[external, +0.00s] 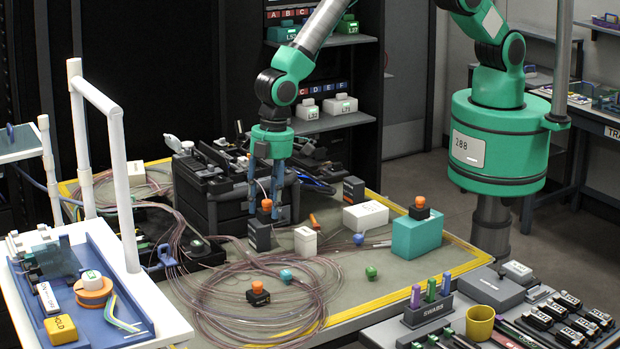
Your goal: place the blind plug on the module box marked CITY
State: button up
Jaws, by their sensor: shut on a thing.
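My gripper (265,197) points down over the middle of the table. It appears shut on a small blind plug with an orange top (266,206). The plug is at the top of a small dark grey box (259,237); I cannot tell whether it touches the box. Other small module boxes stand nearby: a white one (305,242), a longer white one (366,216), a dark one (354,189) and a teal one (416,237). Their markings are too small to read, so I cannot tell which is CITY.
Another orange-topped black plug (258,291) lies among loose fibre coils (215,295). An orange-topped piece (420,203) stands on the teal box. Blue (286,275) and green (371,272) pieces lie in front. Black equipment (205,190) crowds the back left.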

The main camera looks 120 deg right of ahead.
jog(key=s+d+r+m+b, duration=0.1)
jog(key=s+d+b, duration=0.1)
jog(key=s, duration=1)
jog(key=s+d+r+m+b, duration=0.1)
jog(key=s+d+r+b, duration=0.1)
jog(key=s, duration=1.1)
jog(key=s+f+b, duration=0.1)
jog(key=s+f, duration=0.1)
jog(key=s, duration=1.1)
jog(key=s+d+f+m+b, duration=0.1)
jog(key=s+f+b, duration=0.1)
jog(key=s, duration=1.1)
jog(key=shift+s+f+m, duration=0.15)
jog(key=shift+f+m, duration=0.15)
jog(key=shift+f, duration=0.45)
jog(key=shift+d, duration=0.1)
jog(key=b, duration=0.2)
send_over(365, 207)
jog(key=shift+s+f, duration=0.1)
jog(key=shift+f, duration=0.65)
jog(key=shift+f, duration=1.8)
jog(key=shift+f, duration=0.1)
